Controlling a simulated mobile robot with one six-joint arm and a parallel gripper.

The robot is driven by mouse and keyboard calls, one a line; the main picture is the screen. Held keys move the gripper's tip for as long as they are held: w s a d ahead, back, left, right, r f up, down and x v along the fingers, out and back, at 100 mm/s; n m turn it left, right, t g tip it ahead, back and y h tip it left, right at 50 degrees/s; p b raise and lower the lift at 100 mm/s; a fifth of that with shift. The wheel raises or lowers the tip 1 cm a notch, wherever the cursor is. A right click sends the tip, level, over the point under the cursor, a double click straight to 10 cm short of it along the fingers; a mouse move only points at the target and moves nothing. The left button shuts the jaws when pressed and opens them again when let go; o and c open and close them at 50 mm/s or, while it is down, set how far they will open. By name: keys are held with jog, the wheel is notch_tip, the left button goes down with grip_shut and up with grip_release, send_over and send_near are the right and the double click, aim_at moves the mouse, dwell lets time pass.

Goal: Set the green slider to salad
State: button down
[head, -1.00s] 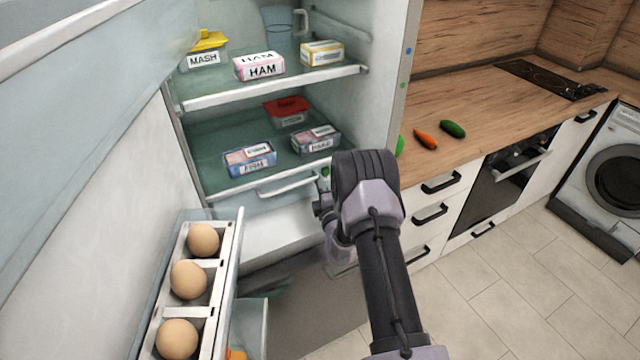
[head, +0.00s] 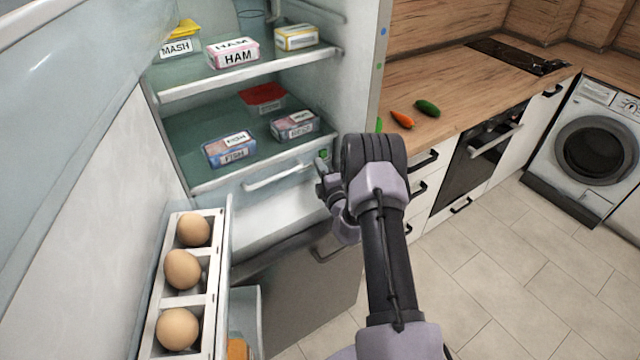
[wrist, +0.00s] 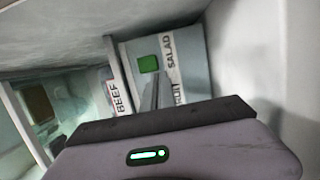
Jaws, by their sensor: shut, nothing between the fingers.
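The green slider (wrist: 149,64) shows as a small green block on the panel in the wrist view, beside the lower letters of the SALAD label (wrist: 171,48). A second label (wrist: 179,93), partly hidden by my gripper, ends in "UIT". In the head view the slider (head: 323,154) is at the right end of the drawer front (head: 260,187), under the lower fridge shelf. My gripper (head: 322,178) is shut and empty, just below the slider. In the wrist view its narrow grey fingers (wrist: 155,76) point at the panel close below the slider; contact cannot be told.
The lower shelf (head: 207,185) holds labelled packs, one reading BEEF (wrist: 124,98) in the wrist view. The fridge side wall (wrist: 240,60) is close on the right. The open door with its egg rack (head: 187,290) stands at left. The floor (head: 480,280) is clear.

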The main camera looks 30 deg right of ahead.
jog(key=p+v, duration=0.2)
jog(key=v, duration=1.3)
jog(key=shift+s+a, duration=0.15)
jog(key=shift+s, duration=0.05)
jog(key=shift+s, duration=0.1)
